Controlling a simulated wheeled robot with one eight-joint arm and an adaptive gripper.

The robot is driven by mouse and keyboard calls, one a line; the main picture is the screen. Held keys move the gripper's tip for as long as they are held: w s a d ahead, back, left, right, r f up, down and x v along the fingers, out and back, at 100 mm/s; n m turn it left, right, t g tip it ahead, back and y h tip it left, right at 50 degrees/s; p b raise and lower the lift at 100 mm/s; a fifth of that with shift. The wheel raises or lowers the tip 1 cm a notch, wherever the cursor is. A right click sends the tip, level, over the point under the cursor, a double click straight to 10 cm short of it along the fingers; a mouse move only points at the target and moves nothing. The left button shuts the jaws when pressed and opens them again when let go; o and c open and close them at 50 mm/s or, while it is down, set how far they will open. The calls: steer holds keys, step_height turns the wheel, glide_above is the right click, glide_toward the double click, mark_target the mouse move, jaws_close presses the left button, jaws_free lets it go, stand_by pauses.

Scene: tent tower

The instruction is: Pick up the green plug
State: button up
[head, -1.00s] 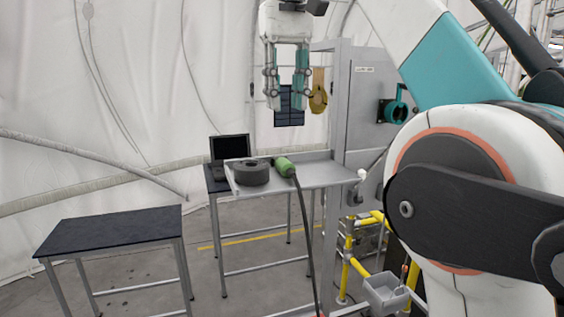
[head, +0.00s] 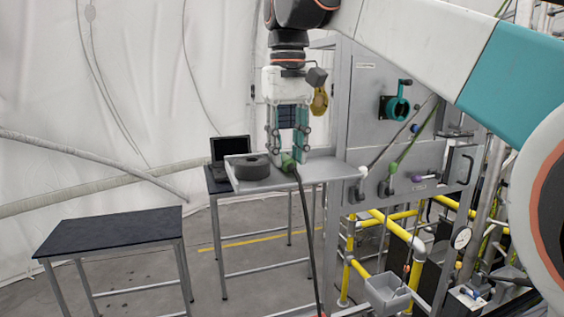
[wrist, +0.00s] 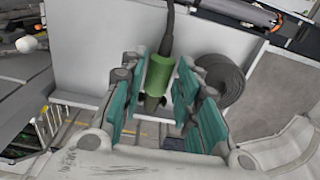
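The green plug (head: 288,164) lies on the grey shelf (head: 325,172) with its black cable hanging over the front edge. The lowered fingers of my gripper (head: 287,152) partly hide it in the head view. In the wrist view, the green plug (wrist: 160,74) sits between the teal finger pads of my gripper (wrist: 163,66). The fingers are open, one on each side, with a gap on the right side. On the left, the finger is close to the plug, and I cannot tell whether it touches.
A dark coiled roll (head: 251,168) lies on the shelf just left of the plug; the roll also shows in the wrist view (wrist: 218,80). A panel with a teal valve handle (head: 398,103) stands at right. A laptop (head: 229,150) and a bare dark table (head: 112,229) are at left.

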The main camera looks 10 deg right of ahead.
steer(key=shift+f, duration=0.8)
steer(key=c, duration=0.7)
steer(key=shift+r, duration=0.1)
